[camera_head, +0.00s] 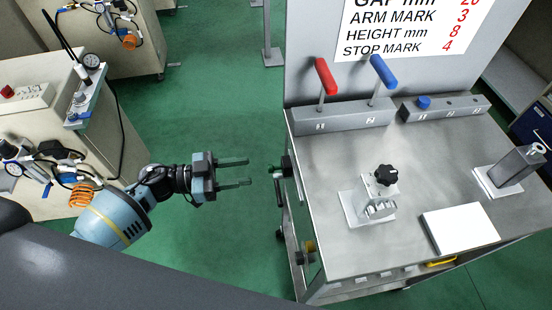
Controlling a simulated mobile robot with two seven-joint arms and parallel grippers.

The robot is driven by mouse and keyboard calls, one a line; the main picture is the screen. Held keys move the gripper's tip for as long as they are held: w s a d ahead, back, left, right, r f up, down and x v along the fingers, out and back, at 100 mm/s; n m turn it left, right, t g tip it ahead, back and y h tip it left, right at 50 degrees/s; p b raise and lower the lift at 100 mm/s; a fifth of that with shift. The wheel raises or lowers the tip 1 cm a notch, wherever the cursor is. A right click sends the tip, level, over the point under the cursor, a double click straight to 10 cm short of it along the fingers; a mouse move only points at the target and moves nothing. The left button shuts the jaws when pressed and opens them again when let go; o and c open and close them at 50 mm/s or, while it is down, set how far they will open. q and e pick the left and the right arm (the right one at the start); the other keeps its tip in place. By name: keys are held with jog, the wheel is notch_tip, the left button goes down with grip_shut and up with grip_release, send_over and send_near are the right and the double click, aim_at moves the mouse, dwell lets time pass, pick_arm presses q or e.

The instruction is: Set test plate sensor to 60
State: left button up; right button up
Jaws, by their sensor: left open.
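My left gripper (249,172) is open and empty, with its fingers pointing right. It is over the green floor, a short way left of the metal bench (330,240). On the bench top, a small metal fixture with a black knob (386,175) stands on a light base plate. A white flat plate (460,228) lies to its right. A grey angled device (515,167) on a white base stands at the right. I cannot tell which of these is the test plate sensor, and no reading of 60 is legible. My right gripper is not in view.
A red lever (325,77) and a blue lever (382,71) stand at the bench's back, beside a block with a blue knob (424,102). A sign (410,28) lists settings. A black knob (287,166) protrudes from the bench's left side. Machine cabinets stand left.

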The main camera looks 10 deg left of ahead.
aim_at(271, 167)
pick_arm(q)
jog(key=shift+x, duration=3.9)
jog(key=shift+s, duration=0.15)
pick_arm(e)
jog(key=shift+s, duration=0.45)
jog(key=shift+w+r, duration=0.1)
